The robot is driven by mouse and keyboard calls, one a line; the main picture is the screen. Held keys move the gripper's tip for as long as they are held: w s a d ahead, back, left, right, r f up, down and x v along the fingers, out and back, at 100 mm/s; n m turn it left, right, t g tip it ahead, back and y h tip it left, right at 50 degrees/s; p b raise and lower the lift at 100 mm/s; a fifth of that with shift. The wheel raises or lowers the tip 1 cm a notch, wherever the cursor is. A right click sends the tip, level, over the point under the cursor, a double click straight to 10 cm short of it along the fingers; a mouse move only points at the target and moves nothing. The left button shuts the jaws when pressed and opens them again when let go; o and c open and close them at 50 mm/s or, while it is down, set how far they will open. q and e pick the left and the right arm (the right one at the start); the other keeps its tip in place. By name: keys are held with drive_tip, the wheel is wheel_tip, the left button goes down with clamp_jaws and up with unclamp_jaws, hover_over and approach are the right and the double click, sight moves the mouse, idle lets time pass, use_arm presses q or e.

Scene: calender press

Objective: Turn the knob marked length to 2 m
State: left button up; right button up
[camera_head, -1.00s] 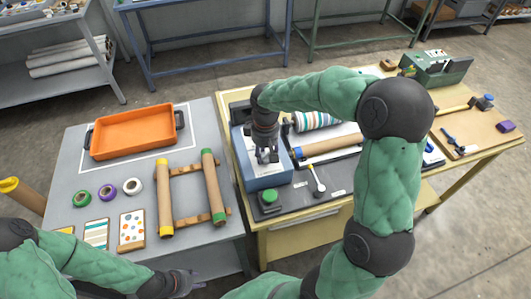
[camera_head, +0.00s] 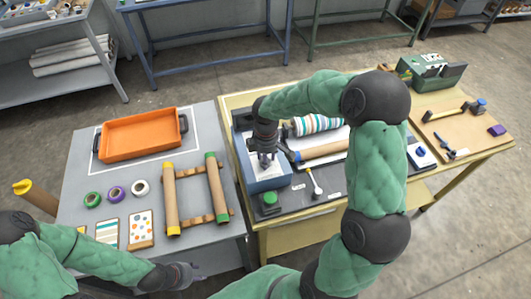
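A blue-grey control box (camera_head: 269,184) stands at the left end of the press on the yellow-framed bench. My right gripper (camera_head: 267,162) points down over the face of this box, at its middle. Its fingers look close together, but whether they are shut or touch a knob is too small to tell. The knob marked length and its scale are not legible and may be hidden under this gripper. My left gripper (camera_head: 188,275) is low in the picture, in front of the grey table and away from the box; its fingers are unclear.
A green button (camera_head: 269,198) and a small white-handled lever (camera_head: 315,183) are near the box. Rolls (camera_head: 318,124) lie right of it. The grey table (camera_head: 80,180) holds an orange tray (camera_head: 140,138), tapes, cards and a roll rack. My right arm crosses above the bench.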

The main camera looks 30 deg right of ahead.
drive_tip(key=shift+s+f+n+p, duration=0.1)
drive_tip(key=shift+s+n+p, duration=0.05)
drive_tip(key=shift+n+p, duration=0.8)
drive_tip(key=shift+s+f+n+p, duration=0.1)
drive_tip(key=shift+n+p, duration=0.5)
drive_tip(key=shift+n, duration=0.55)
drive_tip(key=o, duration=1.1)
drive_tip(key=shift+c, duration=0.2)
drive_tip(key=shift+o, duration=0.3)
drive_tip(key=shift+d, duration=0.25)
drive_tip(key=shift+w, duration=0.1)
drive_tip(key=shift+a+r, duration=0.1)
drive_tip(key=shift+a, duration=0.05)
